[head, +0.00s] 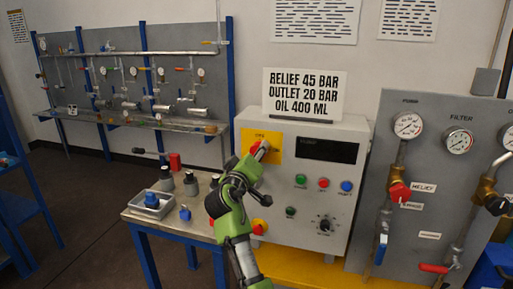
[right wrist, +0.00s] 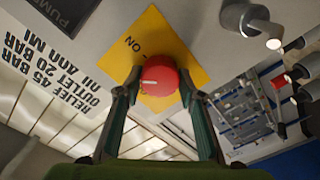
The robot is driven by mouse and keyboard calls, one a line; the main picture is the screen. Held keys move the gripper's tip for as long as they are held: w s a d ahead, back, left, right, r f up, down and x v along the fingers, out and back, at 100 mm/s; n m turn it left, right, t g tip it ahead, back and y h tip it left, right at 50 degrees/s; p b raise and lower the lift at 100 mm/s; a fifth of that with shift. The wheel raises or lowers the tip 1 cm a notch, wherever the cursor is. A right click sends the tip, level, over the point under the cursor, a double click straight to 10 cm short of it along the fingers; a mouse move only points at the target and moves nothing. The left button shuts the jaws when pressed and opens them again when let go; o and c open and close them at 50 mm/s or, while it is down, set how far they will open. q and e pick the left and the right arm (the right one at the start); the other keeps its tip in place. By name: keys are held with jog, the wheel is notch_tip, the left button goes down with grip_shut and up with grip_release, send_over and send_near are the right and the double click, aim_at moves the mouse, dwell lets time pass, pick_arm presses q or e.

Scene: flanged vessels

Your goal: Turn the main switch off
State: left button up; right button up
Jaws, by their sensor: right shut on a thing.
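The main switch is a red round knob (right wrist: 158,76) with a white pointer mark, on a yellow plate (right wrist: 182,40) lettered "ON". In the head view the yellow plate (head: 275,150) is at the upper left of a light grey control box (head: 330,195); the knob is mostly hidden by my gripper. My right gripper (head: 261,150) is at the plate. In the right wrist view its two fingers (right wrist: 159,84) are closed on opposite sides of the red knob. The white mark points to the left in that view. My left gripper is not in view.
A sign (head: 304,94) stands on the box. Small coloured buttons (head: 323,183) and a black dial (head: 325,224) sit below the display. A gauge panel (head: 430,150) is at right. A small table (head: 150,218) at left holds a grey tray, a blue padlock and dark bottles.

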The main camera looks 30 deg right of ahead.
jog(key=shift+r+n+p, duration=0.15)
jog(key=shift+n+p, duration=3.05)
jog(key=shift+n, duration=1.3)
jog(key=o, duration=1.1)
jog(key=shift+d+f, duration=0.15)
jog(key=shift+f, duration=0.05)
jog(key=v, duration=1.2)
jog(key=shift+w, duration=0.1)
